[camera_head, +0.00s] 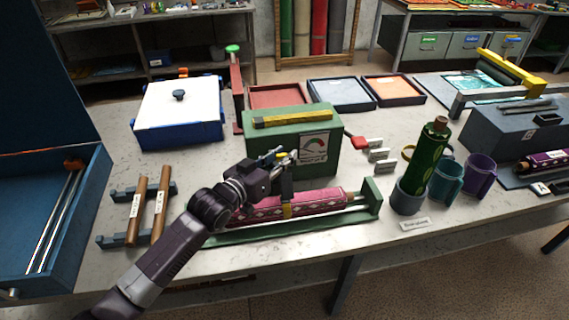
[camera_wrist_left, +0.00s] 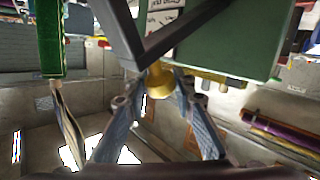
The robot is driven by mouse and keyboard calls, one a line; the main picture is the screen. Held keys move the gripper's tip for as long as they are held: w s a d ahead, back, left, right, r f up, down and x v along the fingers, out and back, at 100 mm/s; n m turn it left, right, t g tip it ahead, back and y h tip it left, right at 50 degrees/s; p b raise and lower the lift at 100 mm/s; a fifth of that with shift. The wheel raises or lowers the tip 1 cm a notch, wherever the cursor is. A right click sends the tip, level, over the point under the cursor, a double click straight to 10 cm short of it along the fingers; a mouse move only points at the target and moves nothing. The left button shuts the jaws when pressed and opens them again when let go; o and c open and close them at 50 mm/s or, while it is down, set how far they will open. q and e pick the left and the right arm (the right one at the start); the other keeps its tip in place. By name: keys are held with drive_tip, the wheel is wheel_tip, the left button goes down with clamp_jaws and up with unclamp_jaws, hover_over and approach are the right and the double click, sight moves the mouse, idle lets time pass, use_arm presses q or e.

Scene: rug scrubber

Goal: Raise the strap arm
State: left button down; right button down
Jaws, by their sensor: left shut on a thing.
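My left gripper (camera_head: 282,156) is in front of the green box (camera_head: 315,135) and above the rolled pink patterned rug (camera_head: 320,202), which lies on a green cradle (camera_head: 373,192). In the left wrist view, its fingers (camera_wrist_left: 157,86) are shut on a brass knob (camera_wrist_left: 158,80) at the end of a dark strap arm (camera_wrist_left: 190,28). In the head view, the dark strap arm (camera_head: 287,188) stands by the gripper, over the rug, with a yellow piece at its lower end. My gripper and wrist partly hide it. The right gripper is out of view.
A dial shows on the green box's front. Two wooden-handled tools (camera_head: 137,210) lie on a rack at left. A white-lidded blue box (camera_head: 180,108) stands behind.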

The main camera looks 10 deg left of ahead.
use_arm(q)
drive_tip(key=shift+w+a+r, duration=0.25)
drive_tip(key=shift+w+r, duration=0.05)
drive_tip(key=shift+w, duration=0.15)
drive_tip(key=c, duration=1.6)
unclamp_jaws()
drive_tip(key=shift+f, duration=0.15)
drive_tip(key=shift+s, duration=0.15)
drive_tip(key=v, duration=1.1)
drive_tip(key=shift+s+a, duration=0.25)
